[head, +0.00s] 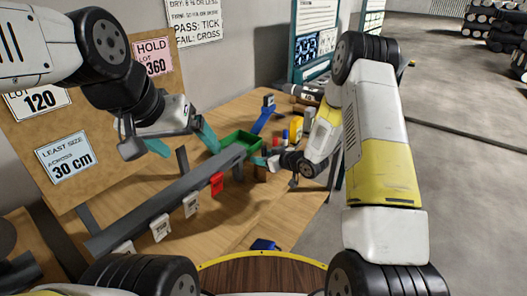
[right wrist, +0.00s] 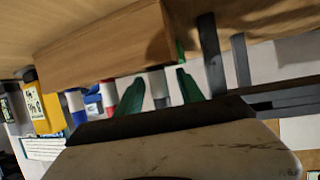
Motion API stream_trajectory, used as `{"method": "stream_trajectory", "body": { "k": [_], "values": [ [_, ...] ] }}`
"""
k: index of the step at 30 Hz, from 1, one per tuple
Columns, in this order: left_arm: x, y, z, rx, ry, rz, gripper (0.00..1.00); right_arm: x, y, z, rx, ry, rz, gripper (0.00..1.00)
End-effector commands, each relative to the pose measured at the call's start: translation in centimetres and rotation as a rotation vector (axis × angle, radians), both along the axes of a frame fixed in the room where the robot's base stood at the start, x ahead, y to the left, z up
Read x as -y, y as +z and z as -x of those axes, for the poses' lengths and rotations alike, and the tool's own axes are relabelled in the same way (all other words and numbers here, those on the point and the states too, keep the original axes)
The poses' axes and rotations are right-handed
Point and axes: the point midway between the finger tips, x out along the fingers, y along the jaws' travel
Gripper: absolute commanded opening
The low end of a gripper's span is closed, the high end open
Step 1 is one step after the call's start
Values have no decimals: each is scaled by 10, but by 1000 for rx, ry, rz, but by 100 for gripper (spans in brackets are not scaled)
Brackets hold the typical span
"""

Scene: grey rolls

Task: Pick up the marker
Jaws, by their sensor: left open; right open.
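Several white markers with coloured ends stand close together by a wooden block (right wrist: 105,45) in the right wrist view. One is red-ended (right wrist: 110,93), one blue-ended (right wrist: 75,103), and another white marker (right wrist: 158,84) shows between my right fingers. In the head view a red one (head: 285,136) stands near my right gripper (head: 263,161). My right gripper (right wrist: 160,92) is open, its green fingers on either side of the white marker; I cannot tell whether they touch it. My left gripper (head: 184,143) is open and empty above the table, left of the green tray (head: 257,139).
A yellow box (head: 296,130) stands beside the markers. A sign board (head: 110,140) rises at the left. Free table shows at front right.

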Motion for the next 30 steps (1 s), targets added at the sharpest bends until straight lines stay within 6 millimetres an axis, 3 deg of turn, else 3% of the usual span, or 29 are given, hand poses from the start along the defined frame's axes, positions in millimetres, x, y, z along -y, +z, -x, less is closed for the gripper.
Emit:
{"method": "stream_trajectory", "body": {
  "k": [11,18,30],
  "values": [
    [0,0,0,0,0,0,88,-10,-5,-11,1,0,1,45],
    [0,0,0,0,0,0,88,-10,-5,-11,1,-1,1,2],
    [0,0,0,0,0,0,88,-10,-1,-11,2,-1,0,0]
  ]
}}
